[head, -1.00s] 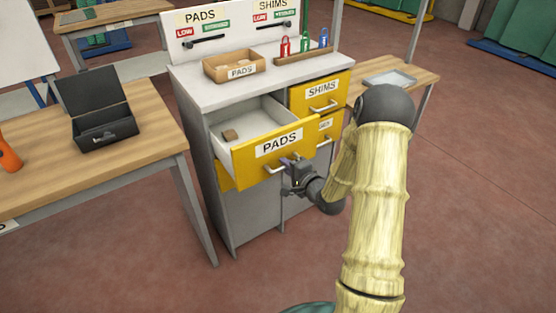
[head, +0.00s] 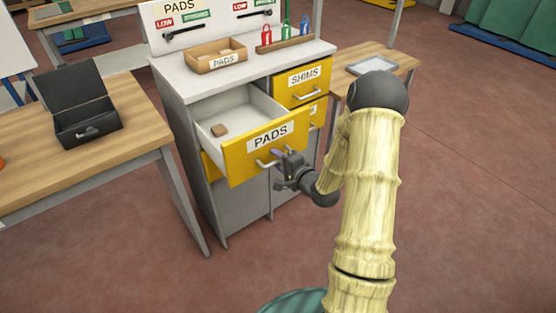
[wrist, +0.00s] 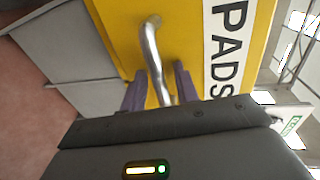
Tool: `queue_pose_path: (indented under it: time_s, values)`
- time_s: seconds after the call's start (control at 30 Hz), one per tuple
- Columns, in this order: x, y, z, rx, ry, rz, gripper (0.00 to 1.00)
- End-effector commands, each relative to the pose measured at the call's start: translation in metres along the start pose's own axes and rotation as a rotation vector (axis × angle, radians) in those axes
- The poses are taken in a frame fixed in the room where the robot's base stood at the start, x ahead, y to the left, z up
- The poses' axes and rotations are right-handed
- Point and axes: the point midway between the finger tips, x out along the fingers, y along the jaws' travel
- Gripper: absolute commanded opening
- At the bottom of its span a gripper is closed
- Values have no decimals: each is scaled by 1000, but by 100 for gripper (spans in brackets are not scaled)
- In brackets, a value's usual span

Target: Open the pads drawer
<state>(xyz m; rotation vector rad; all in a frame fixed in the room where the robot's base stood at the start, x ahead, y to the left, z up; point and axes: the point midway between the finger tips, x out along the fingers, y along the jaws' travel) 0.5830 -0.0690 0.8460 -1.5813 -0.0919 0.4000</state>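The pads drawer (head: 236,159) has a yellow front labelled PADS and is pulled well out of the cabinet. A small brown block (head: 219,130) lies inside it, and the rest of its visible floor is bare. My gripper (head: 277,156) is at the drawer's metal handle (head: 265,163). In the wrist view the handle (wrist: 150,48) runs down between my two purple-grey fingers (wrist: 160,92). The fingers stand either side of the bar; a narrow gap seems to show, and whether they press on it is not clear.
The grey cabinet (head: 170,80) carries an open PADS box (head: 214,58) on top. The SHIMS drawer (head: 302,84) is closed to the right. A wooden table (head: 130,150) with a black case (head: 88,122) stands at the left. Red floor is open in front.

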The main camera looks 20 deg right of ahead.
Motion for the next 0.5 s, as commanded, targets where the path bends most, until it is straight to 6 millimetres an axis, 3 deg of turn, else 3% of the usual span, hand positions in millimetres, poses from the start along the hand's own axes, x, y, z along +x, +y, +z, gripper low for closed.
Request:
queue_pose_path:
  time_s: [0.27, 0.5]
  values:
    - [-14, 0, -1, 0, 3, 2, 31]
    - [-56, 0, 2, 0, -3, 1, 31]
